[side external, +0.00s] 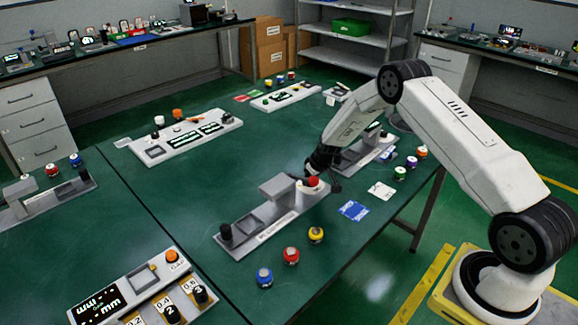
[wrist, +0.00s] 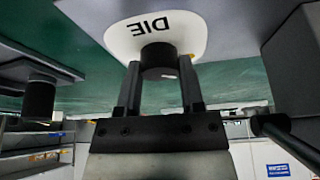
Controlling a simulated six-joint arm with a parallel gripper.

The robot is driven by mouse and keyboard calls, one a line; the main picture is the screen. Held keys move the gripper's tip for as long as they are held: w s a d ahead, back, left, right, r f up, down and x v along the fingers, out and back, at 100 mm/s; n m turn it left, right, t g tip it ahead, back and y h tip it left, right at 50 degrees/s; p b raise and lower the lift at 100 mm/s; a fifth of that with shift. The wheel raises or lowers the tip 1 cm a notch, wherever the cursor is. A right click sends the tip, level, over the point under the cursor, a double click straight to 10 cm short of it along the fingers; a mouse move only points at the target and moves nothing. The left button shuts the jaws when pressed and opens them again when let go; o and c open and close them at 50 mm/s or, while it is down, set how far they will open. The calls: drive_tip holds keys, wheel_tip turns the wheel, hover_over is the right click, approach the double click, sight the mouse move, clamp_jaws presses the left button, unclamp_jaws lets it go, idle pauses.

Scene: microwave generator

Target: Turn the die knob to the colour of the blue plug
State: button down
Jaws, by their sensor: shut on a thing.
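In the wrist view, my gripper (wrist: 157,80) is shut on the black die knob (wrist: 158,57), with one finger on each side of it. The knob sits on a white rounded plate marked DIE, and the plate's colour marks are mostly hidden. In the side view, my gripper (side external: 326,168) is at the right end of the long grey device (side external: 262,228), beside a red-topped part (side external: 313,182). The knob itself is hidden there. A blue plug (side external: 264,277) stands on the table in front of the device, apart from it.
A red plug (side external: 291,256) and a yellow plug (side external: 316,235) stand near the blue one. A blue card (side external: 354,210) and a white card (side external: 381,190) lie to the right. Another grey device (side external: 362,155) stands close behind my gripper.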

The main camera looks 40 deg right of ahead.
drive_tip(key=shift+s+a+f+m+g+h, duration=0.1)
drive_tip(key=shift+m+g+h, duration=0.3)
drive_tip(key=shift+m, duration=1.05)
drive_tip(key=shift+m+g+h, duration=0.1)
drive_tip(key=shift+m+h, duration=0.6)
drive_tip(key=shift+m, duration=0.75)
drive_tip(key=shift+c, duration=1.1)
unclamp_jaws()
drive_tip(key=shift+n+t+y, duration=0.25)
drive_tip(key=shift+n+y, duration=0.25)
drive_tip(key=shift+n, duration=0.9)
drive_tip(key=shift+n+t+y, duration=0.25)
drive_tip(key=shift+n+y, duration=0.25)
drive_tip(key=shift+n, duration=0.9)
drive_tip(key=shift+r, duration=0.35)
wheel_tip(320, 180, up, 24)
drive_tip(key=s, duration=0.3)
drive_tip(key=s+a+r+g, duration=0.1)
drive_tip(key=s+a, duration=0.7)
drive_tip(key=a, duration=0.2)
drive_tip(key=shift+r+n, duration=0.3)
